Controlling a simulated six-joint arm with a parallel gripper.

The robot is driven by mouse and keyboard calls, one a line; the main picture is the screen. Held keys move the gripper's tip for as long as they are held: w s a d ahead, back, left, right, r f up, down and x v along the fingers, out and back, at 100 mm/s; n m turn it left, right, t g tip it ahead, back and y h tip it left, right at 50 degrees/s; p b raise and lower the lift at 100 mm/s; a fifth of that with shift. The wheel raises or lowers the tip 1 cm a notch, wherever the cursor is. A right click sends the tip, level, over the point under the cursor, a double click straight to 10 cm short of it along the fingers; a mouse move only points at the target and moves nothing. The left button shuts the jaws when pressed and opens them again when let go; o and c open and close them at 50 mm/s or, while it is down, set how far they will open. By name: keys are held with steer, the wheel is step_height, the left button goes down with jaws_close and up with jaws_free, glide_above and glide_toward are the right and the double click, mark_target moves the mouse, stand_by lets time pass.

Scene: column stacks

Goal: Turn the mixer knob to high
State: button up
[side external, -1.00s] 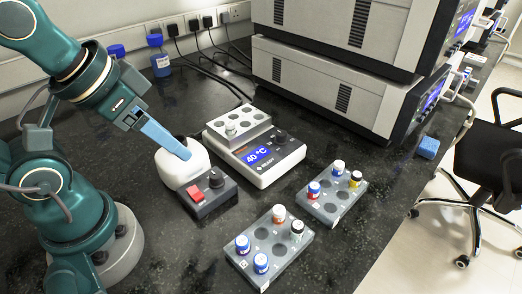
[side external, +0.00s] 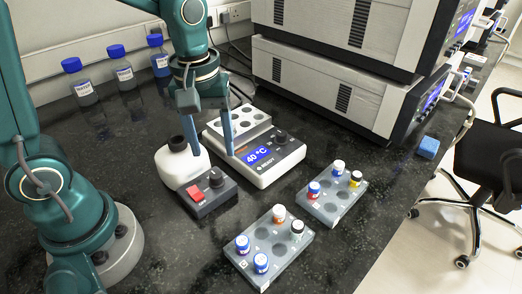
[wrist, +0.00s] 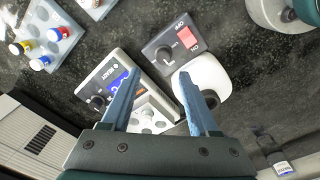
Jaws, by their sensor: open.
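The mixer has a white rounded body (side external: 181,166) with a black cup on top and a dark control box (side external: 208,196) at its front. The box carries a red switch (side external: 196,191) and a black round mixer knob (side external: 216,178). The knob also shows in the wrist view (wrist: 165,55), beyond the fingertips; its setting is too small to read. My gripper (side external: 212,152) is open and empty, pointing down above the mixer and the left edge of the hotplate, apart from the knob. In the wrist view my gripper (wrist: 160,75) has its blue fingers spread.
A hotplate (side external: 283,162) with a 40 °C display and a holed block stands right beside the mixer. Two vial racks (side external: 270,245) (side external: 332,196) stand in front and to the right. Blue-capped bottles (side external: 121,70) stand at the back left. Stacked instruments (side external: 335,80) fill the back right.

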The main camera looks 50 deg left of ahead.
mark_target(215, 174)
steer(key=shift+s+f+g, duration=0.15)
steer(key=shift+f+g, duration=0.15)
steer(key=shift+f, duration=2.9)
jaws_close()
